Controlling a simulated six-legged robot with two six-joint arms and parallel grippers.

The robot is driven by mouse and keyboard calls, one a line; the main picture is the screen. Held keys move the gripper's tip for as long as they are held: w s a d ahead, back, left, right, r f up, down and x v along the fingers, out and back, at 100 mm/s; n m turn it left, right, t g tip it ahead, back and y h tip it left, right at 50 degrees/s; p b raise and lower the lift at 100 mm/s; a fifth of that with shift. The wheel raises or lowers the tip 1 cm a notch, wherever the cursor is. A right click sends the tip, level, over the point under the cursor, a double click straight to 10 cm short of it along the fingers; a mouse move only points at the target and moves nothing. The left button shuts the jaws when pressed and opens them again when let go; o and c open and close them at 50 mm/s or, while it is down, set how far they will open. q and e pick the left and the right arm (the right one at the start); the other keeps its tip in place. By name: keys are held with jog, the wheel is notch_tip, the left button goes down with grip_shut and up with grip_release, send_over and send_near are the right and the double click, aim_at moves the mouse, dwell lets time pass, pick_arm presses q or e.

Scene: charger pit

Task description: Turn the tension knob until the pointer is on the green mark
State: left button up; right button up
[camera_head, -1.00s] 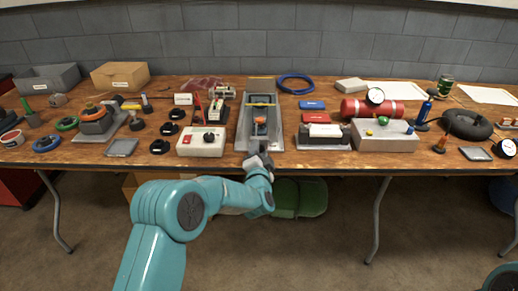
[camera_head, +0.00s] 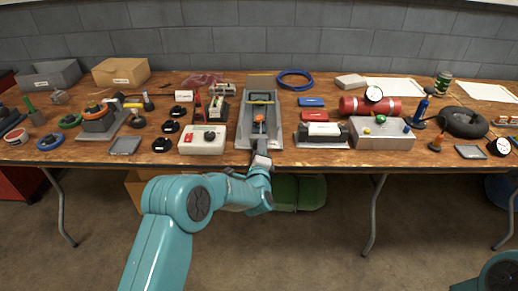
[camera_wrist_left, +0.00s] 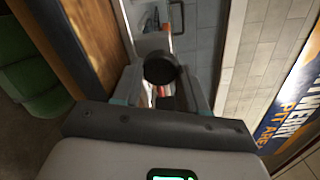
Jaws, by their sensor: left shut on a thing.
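A long grey metal device (camera_head: 242,128) with a dark upper frame and an orange part (camera_head: 259,122) stands at the middle of the table. My left gripper (camera_head: 260,150) is at its near end. In the left wrist view a round black knob (camera_wrist_left: 160,68) sits between the fingers of my left gripper (camera_wrist_left: 165,88), which is shut on it. The gripper hides the knob in the head view. The pointer and the green mark are too small or hidden to make out. My right gripper does not show.
A white box (camera_head: 203,142) with a red button and black dial stands just left of the device. A black-and-white unit (camera_head: 322,133) and a grey box (camera_head: 384,139) stand to the right. Several small black parts lie at left. The table's front edge is close below my gripper.

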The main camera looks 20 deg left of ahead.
pick_arm(q)
jog(key=shift+m, duration=1)
jog(key=o, duration=1.1)
jog(key=shift+c, duration=0.2)
jog(key=shift+f, duration=0.1)
